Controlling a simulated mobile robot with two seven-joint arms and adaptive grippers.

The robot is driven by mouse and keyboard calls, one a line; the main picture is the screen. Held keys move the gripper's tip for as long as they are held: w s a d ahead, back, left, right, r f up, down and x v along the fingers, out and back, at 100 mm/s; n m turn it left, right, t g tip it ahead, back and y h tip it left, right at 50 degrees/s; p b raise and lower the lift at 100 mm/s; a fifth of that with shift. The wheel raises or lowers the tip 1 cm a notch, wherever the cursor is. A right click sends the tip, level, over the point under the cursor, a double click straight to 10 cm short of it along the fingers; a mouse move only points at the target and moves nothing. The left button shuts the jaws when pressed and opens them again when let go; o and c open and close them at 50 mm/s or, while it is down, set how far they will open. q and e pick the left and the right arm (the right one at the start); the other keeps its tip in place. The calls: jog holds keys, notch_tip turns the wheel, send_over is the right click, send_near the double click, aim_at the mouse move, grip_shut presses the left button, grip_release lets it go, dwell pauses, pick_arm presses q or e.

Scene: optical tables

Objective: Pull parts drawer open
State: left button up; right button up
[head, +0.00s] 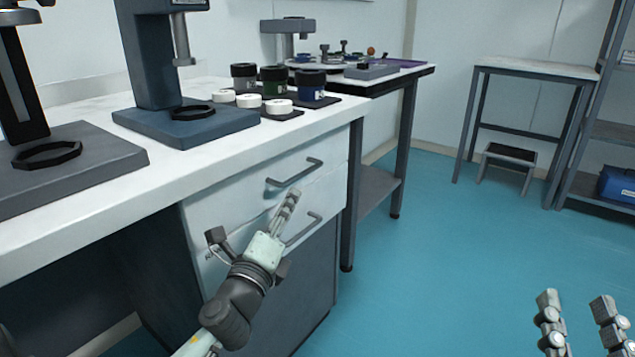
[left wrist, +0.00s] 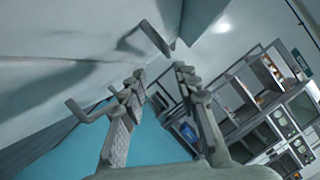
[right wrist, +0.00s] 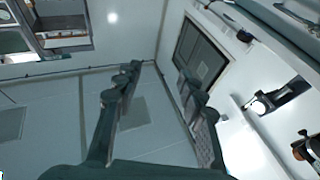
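Under the white worktop are two pale drawers. The upper drawer (head: 235,203) has a grey bar handle (head: 294,173), and the lower drawer has a similar handle (head: 303,229). Both fronts look flush with the cabinet. My left gripper (head: 290,200) is in front of the drawers, its fingertips between the two handles in the picture. In the left wrist view its fingers (left wrist: 158,78) are apart and empty, with one handle (left wrist: 88,112) beside the left finger and another (left wrist: 150,38) above the fingertips. My right gripper (head: 577,300) is open and empty, low at the right, away from the drawers.
The worktop (head: 200,165) carries two dark press-like stands, with white lids (head: 248,100) and dark jars (head: 311,85) near its end. A second table (head: 420,72) stands behind. A step stool (head: 508,162) and shelving are at the right. The blue floor before the drawers is clear.

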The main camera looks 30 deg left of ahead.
aim_at(301, 173)
pick_arm(q)
jog(key=shift+m+t, duration=0.3)
jog(key=shift+m, duration=0.2)
jog(key=x, duration=0.6)
jog(key=r+x, duration=0.1)
jog(key=x, duration=0.1)
jog(key=shift+w+p, duration=0.3)
jog(key=shift+p, duration=0.05)
pick_arm(e)
jog(key=shift+w+a+f+g+h, duration=0.15)
jog(key=shift+w+f+g+h, duration=0.25)
jog(key=shift+w+f+g, duration=0.25)
pick_arm(q)
jog(key=shift+c, duration=0.5)
pick_arm(e)
jog(key=shift+s, duration=0.1)
pick_arm(q)
grip_shut()
